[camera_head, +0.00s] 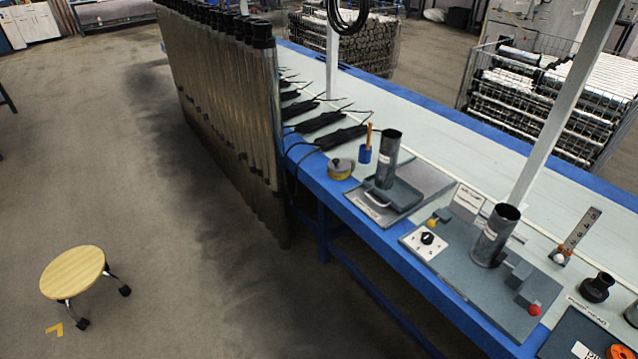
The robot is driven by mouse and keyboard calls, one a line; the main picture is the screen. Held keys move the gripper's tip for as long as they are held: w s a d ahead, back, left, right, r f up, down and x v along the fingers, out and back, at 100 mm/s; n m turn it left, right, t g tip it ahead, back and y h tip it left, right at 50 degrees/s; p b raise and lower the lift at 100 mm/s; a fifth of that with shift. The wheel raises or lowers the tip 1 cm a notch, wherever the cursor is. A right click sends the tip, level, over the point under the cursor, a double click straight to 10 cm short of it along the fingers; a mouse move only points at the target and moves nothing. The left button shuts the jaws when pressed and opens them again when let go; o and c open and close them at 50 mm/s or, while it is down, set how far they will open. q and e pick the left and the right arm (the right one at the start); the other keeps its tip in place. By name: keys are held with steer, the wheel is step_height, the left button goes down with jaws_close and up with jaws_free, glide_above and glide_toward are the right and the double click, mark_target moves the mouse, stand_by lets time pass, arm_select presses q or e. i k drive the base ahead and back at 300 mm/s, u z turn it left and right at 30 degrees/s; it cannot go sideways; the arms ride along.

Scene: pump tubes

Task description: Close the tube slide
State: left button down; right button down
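A dark upright tube holder (387,160) stands on a dark slide tray (405,193) with a white handle (376,198) at its front. The tray sits on a grey base plate (428,178) on the bench; this looks like the tube slide. Whether it is open or closed I cannot tell for sure. A second dark upright tube (496,235) stands on a grey fixture plate (465,262) to its right, with a white switch panel (424,243) and a red button (534,310). Neither gripper is in view.
A blue-edged bench (340,199) runs diagonally. A rack of long metal tubes (230,95) stands along its left side. A yellow tape roll (341,168) and black pump parts (342,137) lie on it. A wooden stool (73,272) stands on the open floor at left.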

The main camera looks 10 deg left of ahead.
mark_target(403, 197)
steer(key=u, duration=0.25)
steer(key=i, duration=0.9)
steer(key=z, duration=0.65)
steer(key=i, duration=0.6)
steer(key=z, duration=0.55)
